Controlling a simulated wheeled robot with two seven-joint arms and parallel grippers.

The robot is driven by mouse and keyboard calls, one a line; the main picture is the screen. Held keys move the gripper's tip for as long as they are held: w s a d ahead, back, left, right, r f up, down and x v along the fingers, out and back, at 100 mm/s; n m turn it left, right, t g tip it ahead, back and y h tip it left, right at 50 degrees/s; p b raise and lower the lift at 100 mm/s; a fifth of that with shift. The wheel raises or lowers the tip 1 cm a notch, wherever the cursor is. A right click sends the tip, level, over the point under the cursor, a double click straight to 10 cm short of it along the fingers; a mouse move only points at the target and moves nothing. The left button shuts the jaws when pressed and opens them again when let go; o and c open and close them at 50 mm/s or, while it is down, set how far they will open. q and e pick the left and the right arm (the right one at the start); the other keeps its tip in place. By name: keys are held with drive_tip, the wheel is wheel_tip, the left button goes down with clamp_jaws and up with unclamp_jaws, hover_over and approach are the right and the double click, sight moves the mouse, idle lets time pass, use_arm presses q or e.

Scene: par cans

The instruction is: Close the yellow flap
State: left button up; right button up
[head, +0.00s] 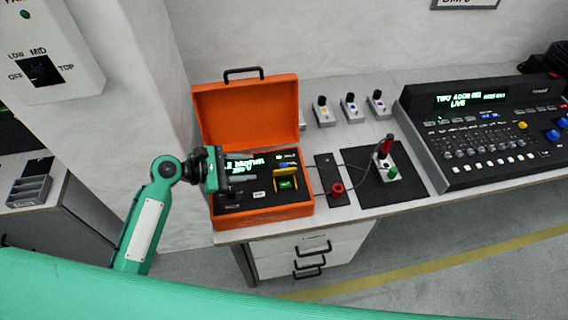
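The yellow flap (304,182) is a small yellow piece on the dark panel inside the open orange case (262,218). A green lit part shows within its yellow frame; the flap looks raised, but its exact angle is too small to tell. My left gripper (236,180) is over the left part of the case, to the left of the flap and apart from it. Its dark fingers blend with the black panel, so their gap cannot be made out. It hides part of the panel and its lit text. My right gripper is out of view.
The case's orange lid (247,112) stands open at the back. To the right are a black strip with a red knob (337,189), a black mat with a red-handled switch box (386,165), several small switch boxes and a large console (480,135). Drawers (310,250) are below the desktop.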

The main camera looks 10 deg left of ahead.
sight(283, 165)
use_arm(q)
drive_tip(key=p+x, duration=0.2)
drive_tip(key=x, duration=0.9)
drive_tip(key=shift+d+r, duration=0.1)
drive_tip(key=shift+w+d, duration=0.2)
drive_tip(key=shift+d, duration=0.15)
drive_tip(key=shift+f, duration=0.25)
